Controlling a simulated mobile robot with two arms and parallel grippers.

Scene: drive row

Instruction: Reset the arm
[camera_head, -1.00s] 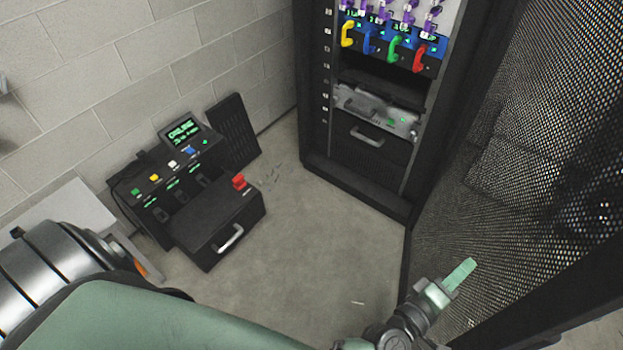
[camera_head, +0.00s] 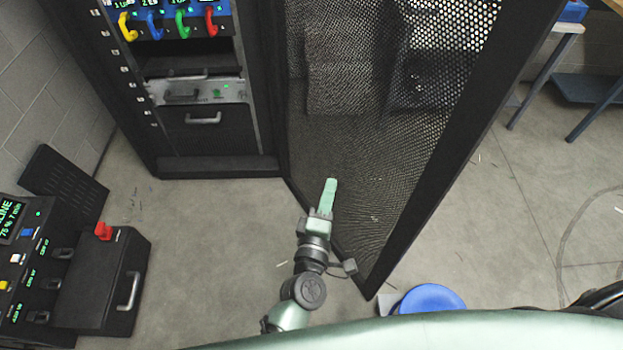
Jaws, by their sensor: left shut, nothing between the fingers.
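My left gripper (camera_head: 328,196) shows in the head view at the lower middle, its pale green fingers shut together with nothing between them. It points up and away, in front of the open mesh door (camera_head: 375,140) of the black rack. I cannot tell whether it touches the mesh. My left arm bends in from the bottom, with a large green link along the lower edge. My right gripper does not show.
The rack (camera_head: 215,168) stands open at the upper left, with coloured handles and a drawer. A black console (camera_head: 95,295) with a red switch is at the lower left. A blue round thing (camera_head: 430,299) lies near the door's bottom corner. Floor at right is mostly clear.

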